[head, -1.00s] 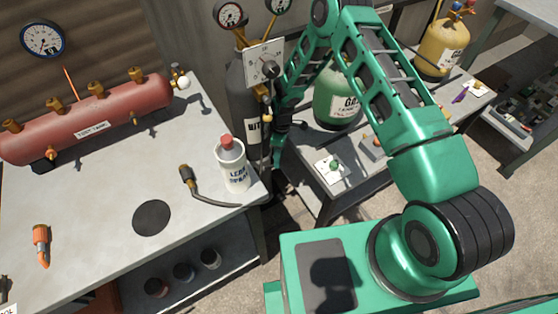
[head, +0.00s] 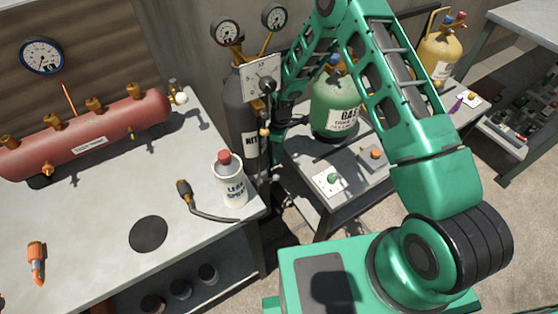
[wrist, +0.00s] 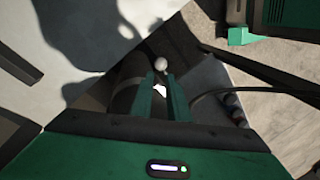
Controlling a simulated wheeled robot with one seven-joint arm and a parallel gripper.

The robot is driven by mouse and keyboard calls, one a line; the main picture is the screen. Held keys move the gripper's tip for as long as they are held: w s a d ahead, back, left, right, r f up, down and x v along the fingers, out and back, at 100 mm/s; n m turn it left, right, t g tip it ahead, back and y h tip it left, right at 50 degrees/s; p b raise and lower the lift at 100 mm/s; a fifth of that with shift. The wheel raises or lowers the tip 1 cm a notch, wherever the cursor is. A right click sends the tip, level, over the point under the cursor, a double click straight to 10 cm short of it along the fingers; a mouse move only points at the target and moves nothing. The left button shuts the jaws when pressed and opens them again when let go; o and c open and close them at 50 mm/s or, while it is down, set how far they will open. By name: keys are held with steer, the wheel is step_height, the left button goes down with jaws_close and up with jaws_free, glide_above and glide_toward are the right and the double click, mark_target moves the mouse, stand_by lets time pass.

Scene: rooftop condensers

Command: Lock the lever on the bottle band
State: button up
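The dark bottle (head: 243,115) marked "NIT" stands upright at the end of the left bench, with gauges and a valve panel above it. In the wrist view the bottle (wrist: 128,85) is a dark shape beyond my gripper. I cannot make out the band clearly. A pale ball knob (wrist: 160,64), perhaps the lever's end, shows just past the fingertips. My gripper (wrist: 160,82) has its two green fingers apart, with a gap and a small white patch seen between them. In the head view my gripper is beside the bottle, mostly hidden and in shadow.
The left bench (head: 95,205) holds a red tank (head: 85,135), a leak spray bottle (head: 229,180) and a torch with a hose (head: 186,192). A green gas cylinder (head: 335,108) stands on the low table to the right. Floor is open at the lower right.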

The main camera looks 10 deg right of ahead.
mark_target(271, 179)
steer(key=s+d+f+n+y, duration=0.1)
steer(key=s, duration=0.1)
steer(key=s+d+f+n+t+y, duration=0.1)
steer(key=s+d+n, duration=0.1)
steer(key=s, duration=0.1)
steer(key=s+d+f+n+y, duration=0.1)
steer(key=s+n, duration=0.1)
steer(key=shift+s+d+f+t, duration=0.2)
steer(key=shift+f+t, duration=0.05)
steer(key=shift+t, duration=0.05)
jaws_close()
steer(key=s+d+r+n+t+y, duration=0.2)
steer(key=s+d+r+n+t, duration=0.1)
steer(key=s, duration=0.1)
steer(key=w+a+f, duration=0.5)
steer(key=a+f, duration=0.1)
steer(key=f, duration=0.2)
steer(key=shift+w+f+t, duration=0.3)
steer(key=shift+w+f, duration=0.05)
steer(key=shift+w, duration=0.05)
steer(key=shift+a, duration=0.1)
steer(key=shift+w, duration=1.15)
